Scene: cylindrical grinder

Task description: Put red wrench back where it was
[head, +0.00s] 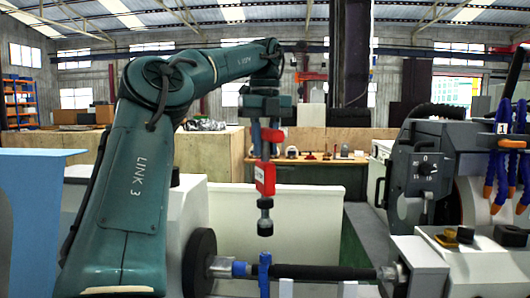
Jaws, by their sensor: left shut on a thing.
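My left gripper (264,138) hangs from the arm that comes in from the left and points down near the middle of the head view. It is shut on the red wrench (265,178). The wrench hangs upright, with its red part just below the fingers and a dark rounded end at the bottom. Its top part is partly hidden by the fingers. In the picture its lower end is above the grinder's dark horizontal bar (325,273) and the blue clamp piece (264,272); I cannot tell the gap in depth. My right gripper is not in view.
A dark grinding wheel (199,262) stands left of the bar. A grey control box with a dial (424,168) and blue-orange hoses (502,160) are at right. Behind the white panel (322,215), a wooden workbench (318,164) carries several small items.

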